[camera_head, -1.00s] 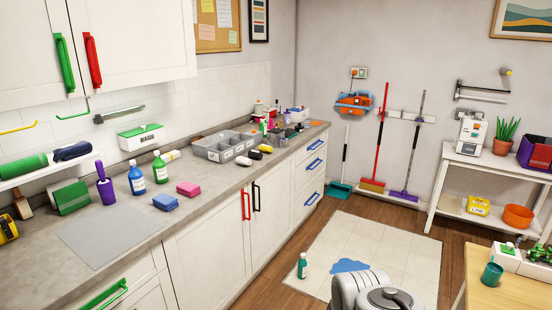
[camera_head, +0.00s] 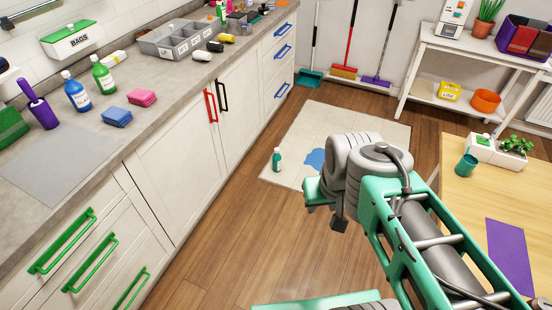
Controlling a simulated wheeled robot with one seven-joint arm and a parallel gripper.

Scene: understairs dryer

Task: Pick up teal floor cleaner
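A small teal bottle with a pale label and dark cap (camera_head: 277,160) stands upright on the pale tiled mat on the floor, left of a blue puddle-like patch (camera_head: 315,160). It fits the teal floor cleaner. My arm reaches in from the lower right, and its grey and teal end section is to the right of the bottle, apart from it in the picture. My gripper's fingertips cannot be made out, so its opening is unclear.
The counter with green-handled drawers (camera_head: 92,262) runs along the left. A white shelf (camera_head: 440,65) stands behind.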

